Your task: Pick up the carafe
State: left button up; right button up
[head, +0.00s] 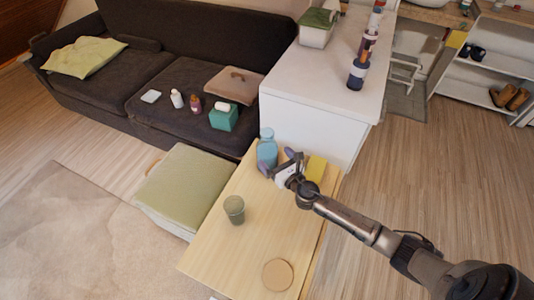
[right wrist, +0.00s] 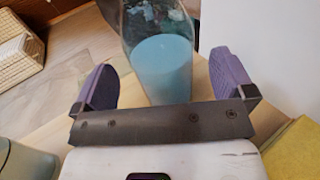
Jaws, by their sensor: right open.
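The carafe (head: 267,147) stands upright near the far end of the light wooden table (head: 250,240). It is clear and holds something light blue, which shows large in the right wrist view (right wrist: 162,70). Its top is cut off there. My right gripper (head: 280,161) is at the near side of the carafe, low over the table. Its two purple finger pads are spread wide, one to each side of the carafe in the right wrist view (right wrist: 165,82). I see no clear contact between the pads and the carafe. My left gripper is out of view.
A yellow block-like thing (head: 316,168) lies just right of my gripper. A grey-green cup (head: 234,209) and a round tan disc (head: 278,274) are on the nearer table. A white cabinet (head: 308,126) rises behind, and a green-cushioned stool (head: 185,187) stands left.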

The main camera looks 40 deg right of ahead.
aim_at(267, 149)
jog(key=w+b, duration=0.1)
jog(key=w, duration=0.3)
jog(key=shift+d, duration=0.1)
jog(key=shift+w+d, duration=0.1)
jog(key=shift+w, duration=0.55)
jog(key=shift+c, duration=0.5)
jog(key=shift+r, duration=0.1)
jog(key=c, duration=0.8)
jog(key=shift+r, duration=0.1)
